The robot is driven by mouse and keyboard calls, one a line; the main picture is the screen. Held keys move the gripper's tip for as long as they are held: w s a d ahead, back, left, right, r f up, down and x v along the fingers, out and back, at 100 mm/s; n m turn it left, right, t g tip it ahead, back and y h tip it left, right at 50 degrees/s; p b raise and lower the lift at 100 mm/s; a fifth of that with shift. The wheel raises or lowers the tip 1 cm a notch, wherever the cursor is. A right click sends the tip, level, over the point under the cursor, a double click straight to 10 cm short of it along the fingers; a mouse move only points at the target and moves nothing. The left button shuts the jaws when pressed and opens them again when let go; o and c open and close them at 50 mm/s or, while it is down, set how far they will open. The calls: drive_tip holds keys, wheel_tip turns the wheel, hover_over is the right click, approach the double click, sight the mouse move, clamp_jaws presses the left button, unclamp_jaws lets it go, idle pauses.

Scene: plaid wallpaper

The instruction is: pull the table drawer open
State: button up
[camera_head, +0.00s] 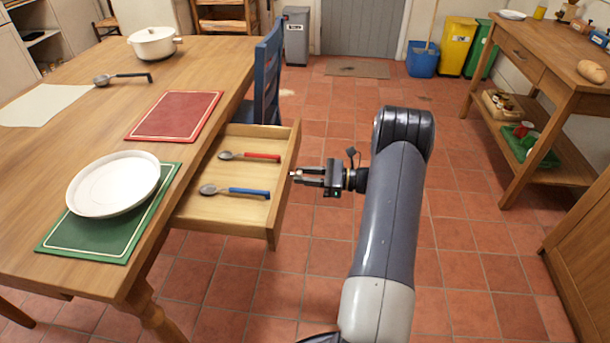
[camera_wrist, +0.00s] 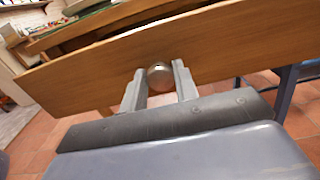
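The wooden table (camera_head: 50,240) has its drawer (camera_head: 222,210) pulled well out, with the inside showing. A spoon with a red handle (camera_head: 262,156) and a spoon with a blue handle (camera_head: 248,192) lie in it. My gripper (camera_head: 299,175) is at the middle of the drawer front. In the wrist view, the drawer front (camera_wrist: 85,85) crosses the picture, and its round metal knob (camera_wrist: 160,76) sits between my two fingertips (camera_wrist: 160,80). The fingers appear to touch the knob on both sides, so my gripper looks shut on it.
A white plate (camera_head: 113,184) on a green mat (camera_head: 85,240), a red mat (camera_head: 175,116), a ladle (camera_head: 120,78) and a white pot (camera_head: 153,43) are on the tabletop. A blue chair (camera_head: 267,75) stands behind the drawer.

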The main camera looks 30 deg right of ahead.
drive_tip(key=o, duration=0.4)
drive_tip(key=p+v, duration=0.1)
drive_tip(key=v, duration=0.9)
drive_tip(key=shift+s+d, duration=0.25)
drive_tip(key=shift+d, duration=0.1)
drive_tip(key=b+x, duration=0.1)
drive_tip(key=x, duration=1.1)
drive_tip(key=shift+w, duration=0.1)
drive_tip(key=shift+a, duration=0.1)
